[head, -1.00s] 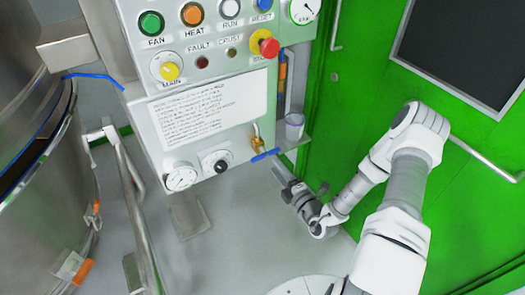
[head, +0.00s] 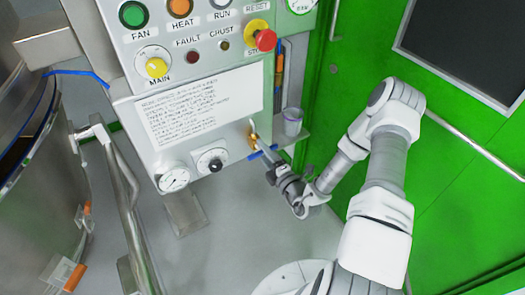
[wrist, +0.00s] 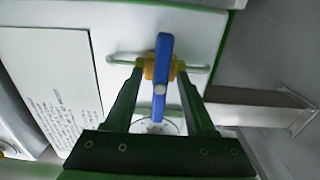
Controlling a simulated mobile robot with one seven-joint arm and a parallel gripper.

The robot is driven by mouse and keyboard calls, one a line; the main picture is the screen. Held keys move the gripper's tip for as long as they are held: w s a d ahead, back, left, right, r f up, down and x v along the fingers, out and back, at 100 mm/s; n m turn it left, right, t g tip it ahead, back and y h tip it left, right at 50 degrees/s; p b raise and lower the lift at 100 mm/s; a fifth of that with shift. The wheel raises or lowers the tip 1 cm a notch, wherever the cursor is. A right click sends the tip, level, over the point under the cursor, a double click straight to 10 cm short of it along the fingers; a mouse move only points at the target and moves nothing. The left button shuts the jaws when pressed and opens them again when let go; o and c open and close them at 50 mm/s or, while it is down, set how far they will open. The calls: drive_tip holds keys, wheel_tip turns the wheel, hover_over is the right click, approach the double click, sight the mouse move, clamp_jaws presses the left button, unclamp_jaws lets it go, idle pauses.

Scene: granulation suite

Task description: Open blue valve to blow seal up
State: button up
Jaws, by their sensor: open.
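The blue valve handle (wrist: 162,75) sits on a brass valve body (wrist: 150,69) on the side of the grey control panel. In the wrist view the handle stands upright in the picture, across the thin horizontal pipe. My gripper (wrist: 160,78) is open, with one finger on each side of the handle and gaps showing between. In the head view the blue handle (head: 262,154) shows beside the brass valve (head: 253,138), and my gripper (head: 268,168) reaches it from below right. Contact between fingers and handle cannot be told.
A small cup (head: 292,122) stands on a ledge right of the valve. A metal vessel (head: 35,190) and rail (head: 125,190) are at left; a green door (head: 460,180) is at right.

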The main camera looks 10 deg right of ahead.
clamp_jaws()
drive_tip(key=shift+r+n, duration=0.1)
drive_tip(key=shift+n, duration=0.2)
drive_tip(key=n+p, duration=0.2)
drive_tip(key=n, duration=0.1)
drive_tip(key=shift+r+n+p, duration=0.1)
drive_tip(key=shift+n+p, duration=0.2)
drive_tip(key=shift+n, duration=0.1)
drive_tip(key=n+p, duration=0.2)
drive_tip(key=n, duration=0.2)
drive_tip(key=shift+n, duration=0.3)
drive_tip(key=n+p, duration=0.1)
drive_tip(key=n, duration=0.3)
drive_tip(key=shift+p, duration=0.35)
drive_tip(key=n+p, duration=0.1)
drive_tip(key=n, duration=0.3)
drive_tip(key=shift+n, duration=0.6)
